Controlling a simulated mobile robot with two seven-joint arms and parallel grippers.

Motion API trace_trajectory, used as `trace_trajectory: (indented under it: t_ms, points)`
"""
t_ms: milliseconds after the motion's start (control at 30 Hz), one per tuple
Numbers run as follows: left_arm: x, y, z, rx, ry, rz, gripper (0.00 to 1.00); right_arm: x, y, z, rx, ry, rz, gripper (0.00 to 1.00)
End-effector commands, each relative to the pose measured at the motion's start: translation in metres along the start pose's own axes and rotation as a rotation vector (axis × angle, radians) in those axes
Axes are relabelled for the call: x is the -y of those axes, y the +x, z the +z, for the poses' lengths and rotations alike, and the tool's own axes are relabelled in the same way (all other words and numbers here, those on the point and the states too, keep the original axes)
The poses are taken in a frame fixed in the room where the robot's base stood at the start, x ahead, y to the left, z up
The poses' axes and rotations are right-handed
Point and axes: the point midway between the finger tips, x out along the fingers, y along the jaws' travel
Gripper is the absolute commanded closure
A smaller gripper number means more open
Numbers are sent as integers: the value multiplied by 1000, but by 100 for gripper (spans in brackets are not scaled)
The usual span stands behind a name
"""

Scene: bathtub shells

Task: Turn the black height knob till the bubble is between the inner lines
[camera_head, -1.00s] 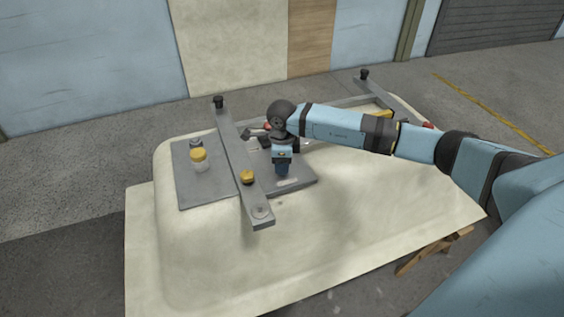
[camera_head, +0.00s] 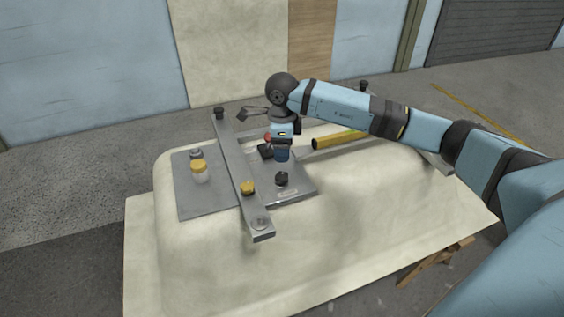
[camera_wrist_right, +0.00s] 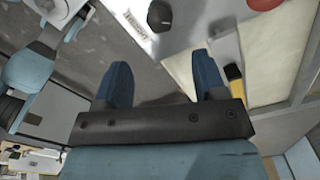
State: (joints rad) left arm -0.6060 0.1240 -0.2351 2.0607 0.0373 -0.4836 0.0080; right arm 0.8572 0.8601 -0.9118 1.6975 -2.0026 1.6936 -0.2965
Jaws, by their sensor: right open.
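A black knob (camera_head: 281,179) stands on the right part of a grey plate (camera_head: 206,203), near a pale label. In the right wrist view a dark round knob (camera_wrist_right: 160,14) shows at the top edge beside a label. My right gripper (camera_head: 281,156) is open and empty, above and behind this knob in the head view and apart from it. Its two blue fingers (camera_wrist_right: 162,78) stand wide apart in the wrist view. A yellow level-like bar (camera_head: 338,139) lies right of the gripper. No bubble or lines can be made out. My left gripper is not in view.
A grey bar (camera_head: 232,150) crosses the plate, with a black end knob (camera_head: 219,113) and a yellow knob (camera_head: 247,188). A yellow-lidded jar (camera_head: 199,171) stands left of it. A red part (camera_head: 267,137) is close to the gripper. The pale shell's front (camera_head: 350,220) is clear.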

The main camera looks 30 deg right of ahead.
Motion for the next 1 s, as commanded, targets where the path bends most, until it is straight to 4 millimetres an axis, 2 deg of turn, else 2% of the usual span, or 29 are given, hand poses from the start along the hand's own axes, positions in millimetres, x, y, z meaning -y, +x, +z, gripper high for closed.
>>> trace_trajectory:
  t_ms: [100,300,900,1000]
  points:
    - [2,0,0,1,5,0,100,0,-21,0,1,0,-2,35]
    - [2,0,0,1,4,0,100,0,-37,0,-1,1,0,35]
    - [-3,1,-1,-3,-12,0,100,0,-38,0,-1,0,1,35]
    - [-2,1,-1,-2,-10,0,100,-8,-32,6,22,-7,24,35]
